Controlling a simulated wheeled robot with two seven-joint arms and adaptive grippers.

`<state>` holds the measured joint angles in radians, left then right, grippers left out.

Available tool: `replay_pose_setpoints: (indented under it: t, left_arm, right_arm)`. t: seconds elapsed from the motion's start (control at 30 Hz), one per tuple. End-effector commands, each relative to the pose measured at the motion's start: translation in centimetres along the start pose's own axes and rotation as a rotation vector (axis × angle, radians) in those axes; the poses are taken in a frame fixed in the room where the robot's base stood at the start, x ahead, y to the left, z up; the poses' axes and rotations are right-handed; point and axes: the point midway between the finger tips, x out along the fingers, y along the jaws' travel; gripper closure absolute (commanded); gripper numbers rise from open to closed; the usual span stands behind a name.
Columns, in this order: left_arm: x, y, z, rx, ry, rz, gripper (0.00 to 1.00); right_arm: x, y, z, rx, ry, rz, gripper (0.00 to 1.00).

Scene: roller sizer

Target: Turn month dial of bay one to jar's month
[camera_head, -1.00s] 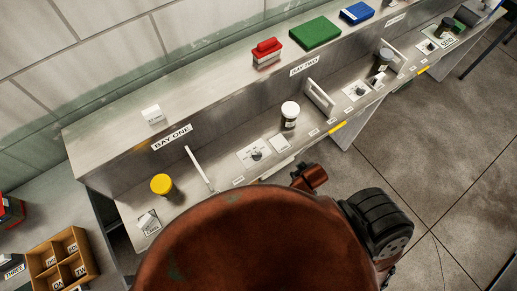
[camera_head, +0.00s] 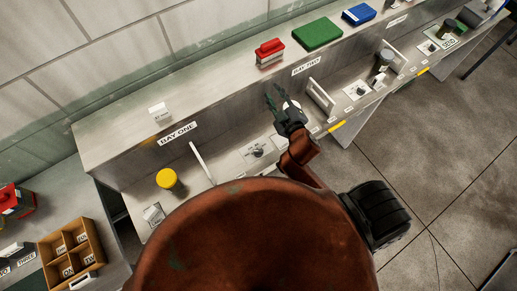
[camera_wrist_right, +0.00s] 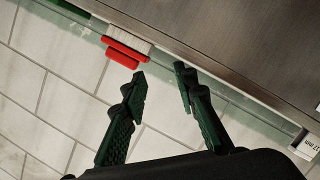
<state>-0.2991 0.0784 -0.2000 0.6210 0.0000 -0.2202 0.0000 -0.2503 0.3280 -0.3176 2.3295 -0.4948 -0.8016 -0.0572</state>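A small dark dial (camera_head: 257,152) sits on a white printed plate (camera_head: 247,153) on the lower steel ledge, right of the BAY ONE sign (camera_head: 177,133). Its setting is too small to read. My right gripper (camera_head: 275,95) is open and empty, up and right of the dial and apart from it. In the right wrist view its two green fingers (camera_wrist_right: 160,75) stand apart with nothing between them. The white-lidded jar (camera_head: 297,104) is mostly hidden behind this gripper. A yellow-lidded jar (camera_head: 167,179) stands farther left. No jar's month is legible. My left gripper is out of view.
White upright dividers (camera_head: 201,161) and (camera_head: 321,97) stand on the ledge. A red block (camera_head: 269,48), green block (camera_head: 317,34) and blue block (camera_head: 358,13) sit on the upper shelf. A wooden compartment box (camera_head: 91,236) is at lower left. Open floor lies right.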

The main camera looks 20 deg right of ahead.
Motion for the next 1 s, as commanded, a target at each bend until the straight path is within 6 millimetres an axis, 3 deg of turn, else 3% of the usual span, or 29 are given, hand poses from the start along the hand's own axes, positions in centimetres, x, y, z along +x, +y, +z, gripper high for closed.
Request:
replay_pose_setpoints:
  t: [0.03, 0.07, 0.1, 0.2, 0.27, 0.3, 0.37, 0.47, 0.5, 0.57, 0.6, 0.67, 0.7, 0.77, 0.8, 0.9, 1.0]
  left_arm:
    - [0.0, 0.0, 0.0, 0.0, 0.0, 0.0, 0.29]
    - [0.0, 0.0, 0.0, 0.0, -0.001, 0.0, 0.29]
    - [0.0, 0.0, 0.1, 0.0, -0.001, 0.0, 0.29]
    - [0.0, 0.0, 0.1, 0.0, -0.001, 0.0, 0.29]
    - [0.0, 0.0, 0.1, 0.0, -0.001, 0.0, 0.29]
    - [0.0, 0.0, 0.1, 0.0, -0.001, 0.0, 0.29]
    - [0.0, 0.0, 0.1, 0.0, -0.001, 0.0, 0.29]
    - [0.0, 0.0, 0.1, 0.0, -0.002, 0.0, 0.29]
    - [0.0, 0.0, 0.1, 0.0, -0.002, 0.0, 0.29]
    - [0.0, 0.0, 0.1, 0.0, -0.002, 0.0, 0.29]
    - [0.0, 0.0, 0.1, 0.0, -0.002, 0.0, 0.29]
    - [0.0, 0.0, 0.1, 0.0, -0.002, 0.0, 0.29]
    - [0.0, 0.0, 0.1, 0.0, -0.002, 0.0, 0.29]
    - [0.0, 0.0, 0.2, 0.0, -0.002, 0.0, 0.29]
    - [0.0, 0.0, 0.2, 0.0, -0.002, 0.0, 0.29]
    - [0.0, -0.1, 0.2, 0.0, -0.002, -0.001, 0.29]
    - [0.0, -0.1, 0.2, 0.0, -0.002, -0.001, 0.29]
  right_arm:
    - [0.6, 0.7, -4.7, -0.09, 0.135, 0.037, 0.73]
    - [0.7, 0.8, -7.7, -0.148, 0.222, 0.06, 0.73]
    - [0.3, 0.7, -11.9, -0.236, 0.349, 0.089, 0.73]
    - [-2.5, -1.8, -21.8, -0.483, 0.684, 0.148, 0.73]
    - [-5.2, -4.6, -26.3, -0.644, 0.882, 0.168, 0.73]
    - [-7.2, -7.0, -28.5, -0.754, 1.011, 0.174, 0.73]
    - [-10.1, -11.1, -30.4, -0.928, 1.2, 0.17, 0.73]
    - [-14.2, -18.5, -29.8, -1.238, 1.493, 0.122, 0.73]
    - [-15.2, -21.3, -28.3, -1.369, 1.6, 0.087, 0.73]
    - [-16.1, -24.9, -24.9, -1.572, 1.746, 0.012, 0.73]
    - [-16.0, -26.7, -21.8, -1.712, 1.831, -0.055, 0.73]
    - [-15.2, -28.4, -16.7, -1.919, 1.935, -0.18, 0.73]
    - [-14.2, -28.8, -13.2, -2.052, 1.986, -0.278, 0.73]
    - [-12.3, -28.2, -8.2, -2.235, 2.033, -0.44, 0.73]
    - [-11.0, -27.2, -5.2, 2.318, -2.023, 0.549, 0.73]
    - [-7.9, -23.8, 0.7, 2.219, -1.759, 0.72, 0.73]
    - [-6.0, -20.5, 4.2, 2.149, -1.589, 0.836, 0.73]
